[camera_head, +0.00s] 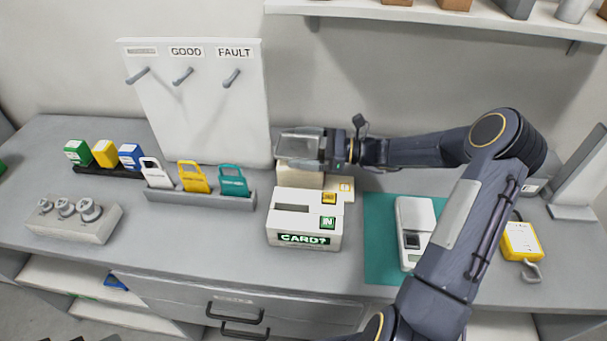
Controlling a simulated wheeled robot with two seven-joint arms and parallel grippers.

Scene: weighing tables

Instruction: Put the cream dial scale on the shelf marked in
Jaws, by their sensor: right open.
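My right arm reaches in from the lower right, and my right gripper (312,150) points left above the table's back part. It is open. Directly below and behind its fingers is a cream block-like body (300,179), partly hidden by the gripper and by a white box in front. No dial face shows on it, so I cannot tell whether it is the cream dial scale. I cannot tell whether the fingers touch it. A shelf marked in cannot be made out. My left gripper is not in view.
The white box (285,239) shows "CARD?" and a green "IN" label. A pale scale (415,215) lies on a teal mat (380,260), with a yellow device (521,240) to its right. Colored tags (194,177) stand in a rack. A wall shelf (440,14) runs above.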

